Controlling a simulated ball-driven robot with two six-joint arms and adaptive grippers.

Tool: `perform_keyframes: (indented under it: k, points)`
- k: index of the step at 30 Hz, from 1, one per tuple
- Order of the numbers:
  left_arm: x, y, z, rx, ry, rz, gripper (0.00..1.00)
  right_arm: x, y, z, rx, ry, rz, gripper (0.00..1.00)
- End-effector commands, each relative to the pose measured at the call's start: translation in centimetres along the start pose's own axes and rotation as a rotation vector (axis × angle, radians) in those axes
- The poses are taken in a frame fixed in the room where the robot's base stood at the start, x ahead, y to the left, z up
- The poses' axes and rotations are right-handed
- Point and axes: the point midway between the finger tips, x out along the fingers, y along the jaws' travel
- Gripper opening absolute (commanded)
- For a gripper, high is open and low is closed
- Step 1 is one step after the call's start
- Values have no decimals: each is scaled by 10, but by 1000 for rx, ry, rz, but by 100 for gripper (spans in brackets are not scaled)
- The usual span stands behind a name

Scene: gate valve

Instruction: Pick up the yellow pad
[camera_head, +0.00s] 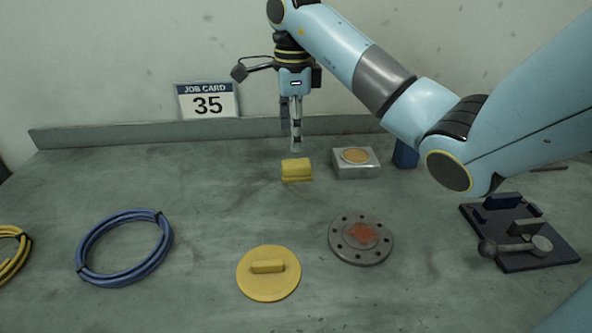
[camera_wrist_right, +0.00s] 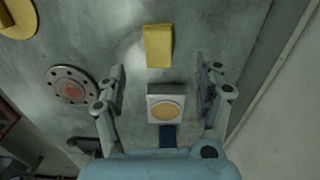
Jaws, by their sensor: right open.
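The yellow pad (camera_head: 296,169) is a small block on the table near the back middle. It also shows in the right wrist view (camera_wrist_right: 158,46), lying beyond the fingertips. My right gripper (camera_head: 296,148) points down just above and behind the pad in the head view, apart from it. In the right wrist view the two fingers of my right gripper (camera_wrist_right: 160,72) are spread wide with nothing between the tips. My left gripper does not show.
A grey block with a tan disc (camera_head: 355,162) stands right of the pad, with a blue block (camera_head: 405,153) beside it. A bolted flange (camera_head: 360,238), a yellow disc with a handle (camera_head: 268,274), a blue hose coil (camera_head: 124,247) and a dark fixture (camera_head: 520,235) lie nearer.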

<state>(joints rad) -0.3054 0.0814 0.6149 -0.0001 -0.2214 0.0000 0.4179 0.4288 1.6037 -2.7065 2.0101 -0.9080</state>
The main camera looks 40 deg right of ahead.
Motion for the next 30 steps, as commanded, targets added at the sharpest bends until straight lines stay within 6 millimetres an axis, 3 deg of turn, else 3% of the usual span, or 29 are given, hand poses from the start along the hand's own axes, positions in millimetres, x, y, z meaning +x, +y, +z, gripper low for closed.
perform_keyframes:
  k: [1, 3, 11, 16, 21, 27, 30]
  points:
    - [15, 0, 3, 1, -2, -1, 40, 16, 0, 0, 0, 1, 1, 69]
    - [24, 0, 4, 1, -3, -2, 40, 25, 0, 0, 0, 1, 1, 69]
    - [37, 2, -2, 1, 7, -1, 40, 38, 1, -2, 0, 1, 0, 69]
    - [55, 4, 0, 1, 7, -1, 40, 64, 4, -6, 0, 2, 3, 69]
    - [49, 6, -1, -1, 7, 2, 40, 80, 4, -5, 0, 0, 1, 69]
    - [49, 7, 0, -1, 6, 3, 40, 81, 4, -5, -1, 0, 0, 69]
    - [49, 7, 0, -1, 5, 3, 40, 81, 4, -5, 0, 0, 0, 56]
